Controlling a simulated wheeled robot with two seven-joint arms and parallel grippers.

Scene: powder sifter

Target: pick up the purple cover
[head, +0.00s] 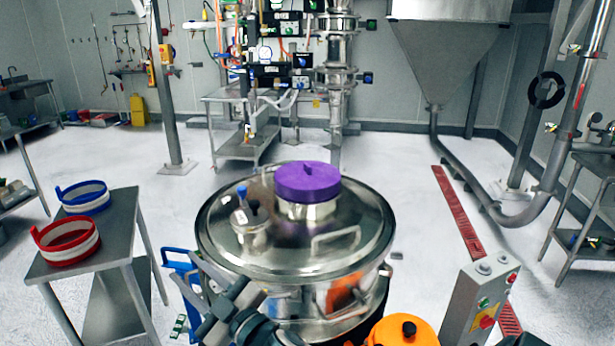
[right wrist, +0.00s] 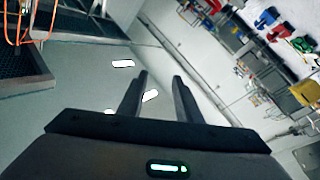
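The purple cover (head: 308,182) is a round disc with a raised ridge on top. It sits on the short steel neck of the large steel vessel (head: 285,262), in the middle of the head view. My right gripper (head: 216,305) is low in the head view, in front of the vessel's left side, below and apart from the cover. In the right wrist view, its two dark fingers (right wrist: 160,80) are apart with nothing held between them. The cover does not show in that view. My left gripper is not in view.
A steel table (head: 120,222) at left holds a blue-banded ring (head: 84,200) and a red-banded ring (head: 66,240). A control box (head: 480,300) stands at front right, beside an orange part with a black knob (head: 403,332). A steel handle (head: 336,239) rises from the lid.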

